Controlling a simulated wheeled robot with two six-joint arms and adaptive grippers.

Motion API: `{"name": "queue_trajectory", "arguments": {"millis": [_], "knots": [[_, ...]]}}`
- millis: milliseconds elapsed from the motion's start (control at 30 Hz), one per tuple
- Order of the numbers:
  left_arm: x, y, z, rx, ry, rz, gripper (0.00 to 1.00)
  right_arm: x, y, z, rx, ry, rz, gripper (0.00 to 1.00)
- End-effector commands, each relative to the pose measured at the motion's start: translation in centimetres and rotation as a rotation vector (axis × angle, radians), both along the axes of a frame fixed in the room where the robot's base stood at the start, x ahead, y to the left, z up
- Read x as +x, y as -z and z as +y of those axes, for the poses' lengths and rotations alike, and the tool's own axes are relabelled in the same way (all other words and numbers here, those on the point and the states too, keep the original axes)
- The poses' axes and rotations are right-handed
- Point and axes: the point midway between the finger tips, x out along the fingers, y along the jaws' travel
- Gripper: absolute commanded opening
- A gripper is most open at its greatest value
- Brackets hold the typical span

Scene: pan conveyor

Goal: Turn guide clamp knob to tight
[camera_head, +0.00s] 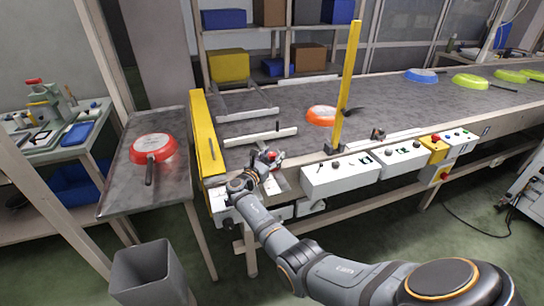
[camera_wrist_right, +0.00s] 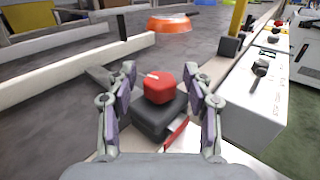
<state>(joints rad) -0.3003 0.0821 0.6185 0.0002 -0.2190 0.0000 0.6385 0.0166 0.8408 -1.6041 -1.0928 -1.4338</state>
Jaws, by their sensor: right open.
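The guide clamp knob (camera_wrist_right: 159,88) is red with a pale pointer line on its top, in the wrist view. It sits on a dark block (camera_wrist_right: 157,116) with a red tab at its lower right. My right gripper (camera_wrist_right: 168,84) is open, with one finger on each side of the knob and visible gaps between. In the head view the right gripper (camera_head: 264,162) is at the conveyor's near left edge, and the knob shows only as a bit of red (camera_head: 275,155) beside it. My left gripper is not in view.
A pale guide rail (camera_head: 260,137) lies just beyond the gripper. A yellow post (camera_head: 347,85) and white control boxes (camera_head: 340,174) stand to the right. An orange pan (camera_head: 322,115) is on the belt; a red pan (camera_head: 154,147) lies on the left table.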

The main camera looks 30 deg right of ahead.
Motion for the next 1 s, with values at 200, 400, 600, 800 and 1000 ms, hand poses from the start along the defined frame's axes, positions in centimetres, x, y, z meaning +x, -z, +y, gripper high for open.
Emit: {"name": "queue_trajectory", "arguments": {"millis": [200, 400, 600, 800, 1000], "knots": [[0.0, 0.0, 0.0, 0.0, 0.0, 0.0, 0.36, -1.4, 0.2, 2.8, 0.004, -0.002, 0.0, 0.52], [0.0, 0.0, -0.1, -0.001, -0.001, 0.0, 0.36, -3.6, 0.2, 7.3, 0.006, -0.002, 0.002, 0.52], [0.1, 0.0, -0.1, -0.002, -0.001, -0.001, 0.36, -5.1, 0.2, 10.1, 0.003, -0.002, 0.003, 0.52], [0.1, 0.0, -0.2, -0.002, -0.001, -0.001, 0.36, -5.4, 0.0, 10.8, 0.0, 0.0, 0.001, 0.52], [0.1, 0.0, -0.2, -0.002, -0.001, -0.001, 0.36, -5.4, 0.0, 10.7, 0.0, 0.0, 0.001, 0.52]]}}
